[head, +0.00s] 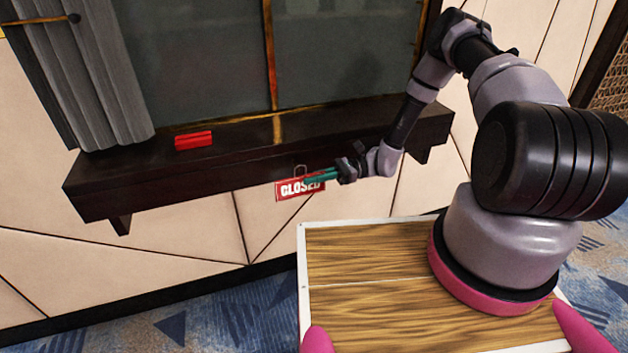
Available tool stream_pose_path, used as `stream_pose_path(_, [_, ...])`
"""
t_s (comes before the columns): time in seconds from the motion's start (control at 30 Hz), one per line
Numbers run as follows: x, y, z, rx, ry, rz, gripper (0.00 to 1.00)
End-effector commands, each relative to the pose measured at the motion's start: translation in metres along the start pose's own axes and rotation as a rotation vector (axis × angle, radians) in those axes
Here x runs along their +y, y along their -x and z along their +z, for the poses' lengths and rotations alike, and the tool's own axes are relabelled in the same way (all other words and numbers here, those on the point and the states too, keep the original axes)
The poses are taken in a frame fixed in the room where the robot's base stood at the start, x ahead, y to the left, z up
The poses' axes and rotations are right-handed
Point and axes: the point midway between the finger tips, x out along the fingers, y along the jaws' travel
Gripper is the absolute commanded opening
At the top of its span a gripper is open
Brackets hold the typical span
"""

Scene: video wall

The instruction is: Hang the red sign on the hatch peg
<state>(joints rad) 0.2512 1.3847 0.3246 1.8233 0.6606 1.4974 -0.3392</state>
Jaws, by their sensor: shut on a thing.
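The red sign (287,190) reads "CLOSED" in white letters and appears in front of the dark shelf's front edge. A small loop shows at its top. My gripper (316,177) has teal fingers and is shut on the sign, coming in from the right and covering part of its upper right. The sign looks roughly upright with a slight tilt. I cannot make out a hatch peg; it may be hidden behind the sign or the gripper, or too small to tell. Whether the loop touches anything is unclear.
A dark wooden shelf (150,183) runs under a framed window (190,60). A red block (194,140) lies on the shelf's left part. A grey curtain (85,75) hangs at the left. Pale wall panels (180,245) are bare below the shelf.

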Motion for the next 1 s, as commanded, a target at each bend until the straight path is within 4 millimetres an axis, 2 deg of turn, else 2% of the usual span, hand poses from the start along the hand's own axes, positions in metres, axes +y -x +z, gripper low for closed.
stream_pose_path(0.5, [-0.018, -0.001, 0.000, -0.001, 0.000, 0.000, 0.00])
stream_pose_path(1.0, [-0.019, 0.000, 0.000, -0.001, 0.000, 0.000, 0.00])
